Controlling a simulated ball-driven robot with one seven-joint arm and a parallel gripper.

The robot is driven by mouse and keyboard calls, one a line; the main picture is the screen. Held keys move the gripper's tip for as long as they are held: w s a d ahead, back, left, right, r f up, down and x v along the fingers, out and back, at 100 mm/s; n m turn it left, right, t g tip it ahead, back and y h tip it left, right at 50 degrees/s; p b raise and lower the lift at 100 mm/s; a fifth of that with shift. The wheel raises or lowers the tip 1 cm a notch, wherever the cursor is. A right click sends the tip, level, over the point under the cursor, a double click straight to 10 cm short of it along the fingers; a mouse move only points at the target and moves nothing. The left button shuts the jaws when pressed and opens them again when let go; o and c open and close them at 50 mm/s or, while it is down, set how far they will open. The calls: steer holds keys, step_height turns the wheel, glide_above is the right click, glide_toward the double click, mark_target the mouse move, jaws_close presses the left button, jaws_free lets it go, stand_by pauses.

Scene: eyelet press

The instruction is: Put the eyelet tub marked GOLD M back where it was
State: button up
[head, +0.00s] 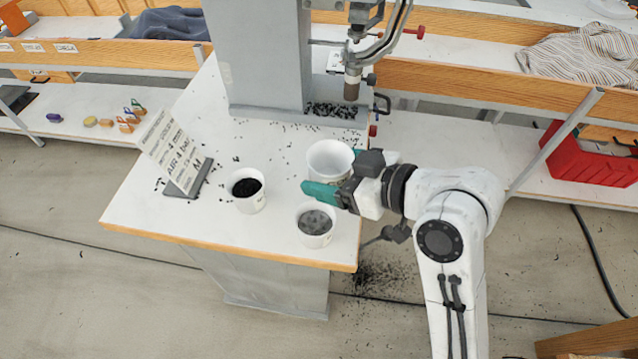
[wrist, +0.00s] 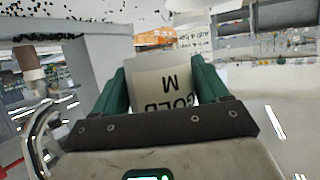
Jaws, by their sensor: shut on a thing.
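The white GOLD M tub (head: 331,154) is at the right part of the press table in the head view, upright with a pale inside. My gripper (head: 333,174) is shut on it from the right, its green fingers on either side. In the wrist view the tub (wrist: 165,75) fills the space between the fingers, and its GOLD M label reads upside down. I cannot tell whether its base touches the table. A white tub of black eyelets (head: 247,203) stands to the left. A white tub of grey eyelets (head: 316,238) stands nearer the front edge.
A printed card on a dark stand (head: 176,150) is at the table's left. The press column (head: 258,55) and press head (head: 353,80) rise behind. Loose black eyelets are scattered on the table (head: 150,215) and floor. A red bin (head: 585,165) is at the right.

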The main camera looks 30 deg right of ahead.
mark_target(328, 165)
steer(key=w, duration=0.1)
steer(key=w+f, duration=0.1)
steer(key=w, duration=0.1)
steer(key=shift+w+d+f+p, duration=0.1)
steer(key=shift+d+f+p, duration=0.25)
steer(key=shift+f+p, duration=0.05)
steer(key=w+f, duration=0.2)
steer(key=f, duration=0.1)
steer(key=w+f, duration=0.2)
steer(key=shift+d, duration=0.4)
steer(key=shift+w+f, duration=0.1)
steer(key=shift+f, duration=1.6)
steer(key=shift+f, duration=0.1)
steer(key=o, duration=1.1)
steer(key=shift+r, duration=0.2)
steer(key=b+v, duration=0.1)
steer(key=v, duration=1.1)
